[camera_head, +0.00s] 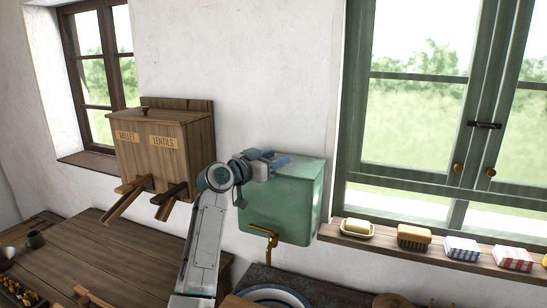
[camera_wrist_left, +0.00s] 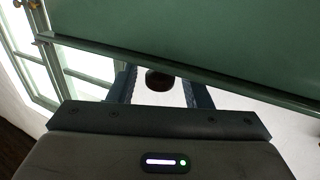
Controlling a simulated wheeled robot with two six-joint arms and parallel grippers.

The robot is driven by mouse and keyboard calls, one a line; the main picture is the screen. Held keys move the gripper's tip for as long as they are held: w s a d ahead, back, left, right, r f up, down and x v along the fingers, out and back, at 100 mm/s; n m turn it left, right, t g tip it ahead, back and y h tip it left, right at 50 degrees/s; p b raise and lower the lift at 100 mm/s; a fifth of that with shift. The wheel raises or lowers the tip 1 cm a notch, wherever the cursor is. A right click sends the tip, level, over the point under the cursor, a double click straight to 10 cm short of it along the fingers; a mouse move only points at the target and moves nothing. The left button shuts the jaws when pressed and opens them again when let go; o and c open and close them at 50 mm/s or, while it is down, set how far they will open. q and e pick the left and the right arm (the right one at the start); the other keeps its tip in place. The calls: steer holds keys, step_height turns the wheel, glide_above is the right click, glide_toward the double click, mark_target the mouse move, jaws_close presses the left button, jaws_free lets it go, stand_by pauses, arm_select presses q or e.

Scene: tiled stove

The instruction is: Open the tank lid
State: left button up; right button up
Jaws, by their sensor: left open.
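The green tank (camera_head: 285,212) hangs on the white wall beside the window, with a brass tap low on its front. Its top, the lid (camera_head: 308,168), looks closed in the head view. My left gripper (camera_head: 275,161) is at the upper left part of the tank and hides some of the lid. In the left wrist view a green panel with a lipped edge (camera_wrist_left: 215,35) fills the top. A dark round knob (camera_wrist_left: 158,80) shows between my open left fingers; I cannot tell whether they touch it. My right gripper is not in view.
A wooden millet and lentils box (camera_head: 165,150) is on the wall to the left. A windowsill (camera_head: 385,241) to the right holds soap, a brush and folded cloths. A wooden table (camera_head: 110,262) lies below left. A basin rim (camera_head: 275,292) shows below the tap.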

arm_select(q)
jaws_close()
steer(key=shift+r+g+p, duration=0.3)
steer(key=shift+r+p, duration=0.2)
steer(key=shift+p, duration=0.2)
steer(key=r+g+p, duration=0.1)
steer(key=p, duration=0.1)
steer(key=w+r+n+g+y+p, duration=0.1)
steer(key=p, duration=0.1)
steer(key=w+r+g+y+p, duration=0.1)
steer(key=r+p, duration=0.1)
steer(key=shift+d+p, duration=0.35)
steer(key=shift+w+d+r+n+g+y+p, duration=0.1)
steer(key=shift+w+r+n+g+y+p, duration=0.25)
steer(key=shift+p, duration=0.2)
steer(key=shift+w+d+r+g+y+p, duration=0.15)
steer(key=shift+w+r+g+y+p, duration=0.2)
steer(key=shift+g, duration=0.3)
steer(key=shift+w+f, duration=0.1)
steer(key=shift+w, duration=0.05)
jaws_free()
